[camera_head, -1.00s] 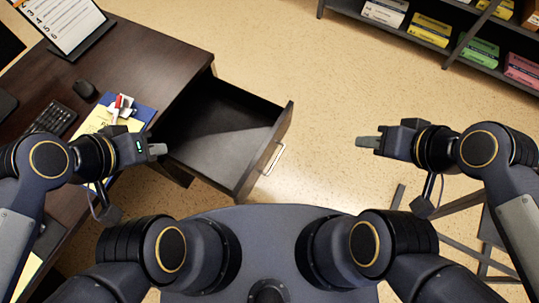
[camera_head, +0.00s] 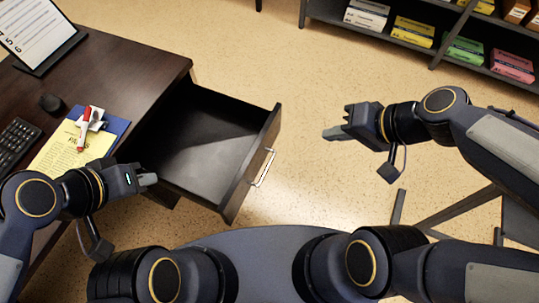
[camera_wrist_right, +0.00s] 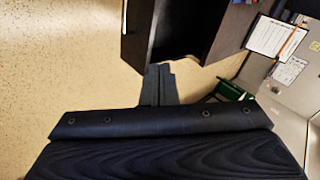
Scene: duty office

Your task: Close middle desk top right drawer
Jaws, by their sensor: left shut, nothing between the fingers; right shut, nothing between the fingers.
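The desk's top right drawer (camera_head: 205,150) is pulled out and empty, with its dark front panel (camera_head: 252,165) facing right and a silver handle (camera_head: 263,167) on it. My right gripper (camera_head: 333,133) is shut and empty, to the right of the drawer front and apart from it. In the right wrist view its fingers (camera_wrist_right: 158,85) point toward the dark drawer (camera_wrist_right: 185,30). My left gripper (camera_head: 148,180) is shut and empty, beside the near side of the drawer by the desk edge; I cannot tell whether it touches anything.
The dark desk (camera_head: 130,62) bears a keyboard (camera_head: 17,142), a mouse (camera_head: 51,103), a yellow notepad (camera_head: 72,150) and a document stand (camera_head: 40,35). A shelf (camera_head: 380,38) with coloured boxes stands at the back right. The floor (camera_head: 255,55) between desk and shelf is clear.

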